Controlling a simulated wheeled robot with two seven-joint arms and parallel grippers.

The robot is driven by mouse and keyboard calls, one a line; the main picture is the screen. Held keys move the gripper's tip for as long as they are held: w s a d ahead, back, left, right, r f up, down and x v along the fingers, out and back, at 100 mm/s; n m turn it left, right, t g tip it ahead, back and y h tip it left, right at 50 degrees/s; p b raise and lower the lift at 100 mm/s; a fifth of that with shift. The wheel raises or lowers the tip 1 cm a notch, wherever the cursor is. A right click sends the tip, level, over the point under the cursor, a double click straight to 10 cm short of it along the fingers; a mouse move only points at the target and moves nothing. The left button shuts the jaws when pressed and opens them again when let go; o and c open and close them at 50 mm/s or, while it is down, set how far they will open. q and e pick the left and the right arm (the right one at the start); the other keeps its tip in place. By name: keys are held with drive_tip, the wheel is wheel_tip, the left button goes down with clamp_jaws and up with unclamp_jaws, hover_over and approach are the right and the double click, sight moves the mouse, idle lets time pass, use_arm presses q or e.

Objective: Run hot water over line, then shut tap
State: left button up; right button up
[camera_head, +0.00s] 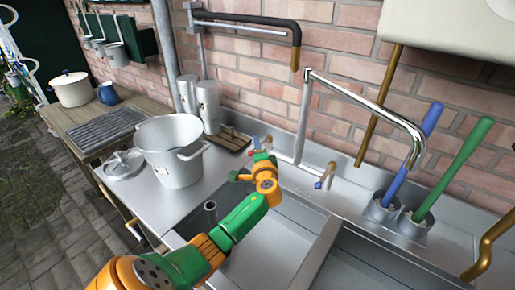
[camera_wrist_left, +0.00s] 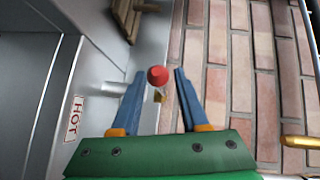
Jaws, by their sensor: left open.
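My left gripper (camera_head: 260,145) reaches over the back of the sink, at the hot tap. In the left wrist view its two blue fingers (camera_wrist_left: 157,84) are open, with the tap's red knob (camera_wrist_left: 157,76) in the gap near their tips. I cannot tell whether they touch it. A red label reading HOT (camera_wrist_left: 73,118) is on the steel beside it. A second tap (camera_head: 326,176) with a blue end stands to the right. The chrome spout (camera_head: 370,103) arches over the sink (camera_head: 335,232); no water shows from it. I cannot make out the line. My right gripper is out of view.
A large steel pot (camera_head: 172,160) and its lid (camera_head: 124,164) stand left of my arm. Steel canisters (camera_head: 208,105) stand behind. Blue and green brush handles (camera_head: 455,165) rise at the right. A brass pipe (camera_head: 489,245) bends in at the lower right.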

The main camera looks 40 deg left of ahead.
use_arm(q)
clamp_jaws()
idle(1.4)
